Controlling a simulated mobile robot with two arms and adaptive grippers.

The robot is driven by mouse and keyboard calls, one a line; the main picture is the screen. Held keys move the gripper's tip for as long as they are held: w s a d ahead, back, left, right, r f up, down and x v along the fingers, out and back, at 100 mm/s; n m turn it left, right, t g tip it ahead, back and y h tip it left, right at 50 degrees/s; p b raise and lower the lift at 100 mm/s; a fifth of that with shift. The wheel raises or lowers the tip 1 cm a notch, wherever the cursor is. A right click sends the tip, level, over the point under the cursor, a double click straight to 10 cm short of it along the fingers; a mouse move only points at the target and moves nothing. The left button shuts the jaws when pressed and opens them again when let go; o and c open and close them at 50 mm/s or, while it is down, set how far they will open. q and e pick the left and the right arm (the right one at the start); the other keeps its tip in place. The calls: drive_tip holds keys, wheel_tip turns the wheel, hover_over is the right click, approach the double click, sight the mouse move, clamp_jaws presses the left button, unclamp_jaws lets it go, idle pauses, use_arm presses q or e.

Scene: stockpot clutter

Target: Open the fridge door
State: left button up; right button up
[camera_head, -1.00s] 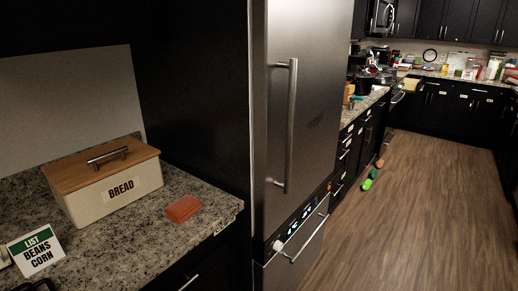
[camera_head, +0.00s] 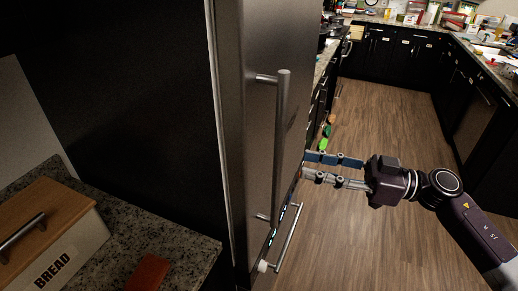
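The stainless steel fridge (camera_head: 252,60) stands in the middle of the head view, and its tall door looks shut. The door's vertical bar handle (camera_head: 280,140) faces me. My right gripper (camera_head: 305,164) comes in from the right, with its two fingers apart and pointing left. Its fingertips are just right of the handle in the picture, near the door's front edge. Nothing is between the fingers. I cannot tell the exact depth gap between fingertips and handle. My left gripper is not in view.
A lower drawer handle (camera_head: 289,238) is below the door. A bread box (camera_head: 60,240) and an orange-red block (camera_head: 148,272) are on the granite counter at left. Green items (camera_head: 325,137) lie on the floor beyond the gripper. The wooden floor (camera_head: 390,110) is otherwise largely open.

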sight(278, 162)
drive_tip(key=shift+n+g, duration=0.3)
drive_tip(key=shift+g, duration=0.2)
drive_tip(key=a+p, duration=0.1)
drive_tip(key=a, duration=0.1)
drive_tip(key=a+p, duration=0.1)
drive_tip(key=a, duration=0.2)
drive_tip(key=a+r+p, duration=0.1)
drive_tip(key=a, duration=0.2)
drive_tip(key=shift+s, duration=0.2)
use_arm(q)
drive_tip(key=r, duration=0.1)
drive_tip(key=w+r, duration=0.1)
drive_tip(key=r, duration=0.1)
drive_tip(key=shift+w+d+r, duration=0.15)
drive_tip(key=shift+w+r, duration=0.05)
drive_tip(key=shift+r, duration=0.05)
use_arm(e)
clamp_jaws()
